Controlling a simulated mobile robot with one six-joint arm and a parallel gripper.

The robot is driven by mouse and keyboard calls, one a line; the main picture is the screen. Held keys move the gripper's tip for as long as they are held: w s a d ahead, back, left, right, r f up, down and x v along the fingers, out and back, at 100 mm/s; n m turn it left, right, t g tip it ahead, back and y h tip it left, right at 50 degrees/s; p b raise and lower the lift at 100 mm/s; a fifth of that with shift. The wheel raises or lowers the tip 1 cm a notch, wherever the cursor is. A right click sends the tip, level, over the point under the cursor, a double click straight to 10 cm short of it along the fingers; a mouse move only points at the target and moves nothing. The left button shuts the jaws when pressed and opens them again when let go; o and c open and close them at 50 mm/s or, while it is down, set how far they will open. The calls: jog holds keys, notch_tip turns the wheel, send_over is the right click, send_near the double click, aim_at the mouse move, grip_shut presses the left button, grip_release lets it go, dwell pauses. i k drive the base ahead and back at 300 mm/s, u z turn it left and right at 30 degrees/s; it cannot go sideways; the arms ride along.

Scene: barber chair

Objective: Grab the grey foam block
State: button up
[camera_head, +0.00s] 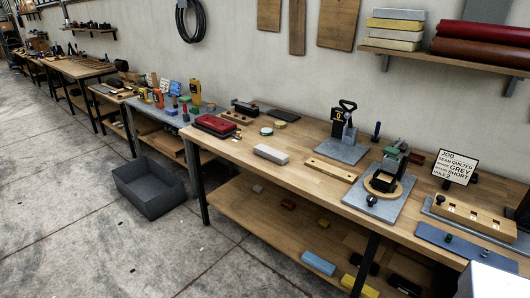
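A light grey block (271,154) with rounded edges lies flat on the wooden workbench (240,152), near its front edge. It looks like foam, but I cannot be sure at this size. A grey slab (398,13) also lies on top of a stack on the wall shelf at the upper right; its material is unclear. My gripper is not in view, and nothing is seen touching either grey piece.
A red case (214,125) lies left of the block and a pale wooden bar (331,169) to its right. A clamp-like device (390,170) and a job sign (455,167) stand farther right. A dark bin (150,187) sits on the floor. Open floor lies in front.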

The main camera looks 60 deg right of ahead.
aim_at(280, 158)
jog(key=z, duration=0.4)
jog(key=i, duration=0.75)
jog(key=z, duration=0.65)
jog(key=i, duration=0.5)
jog(key=z, duration=0.3)
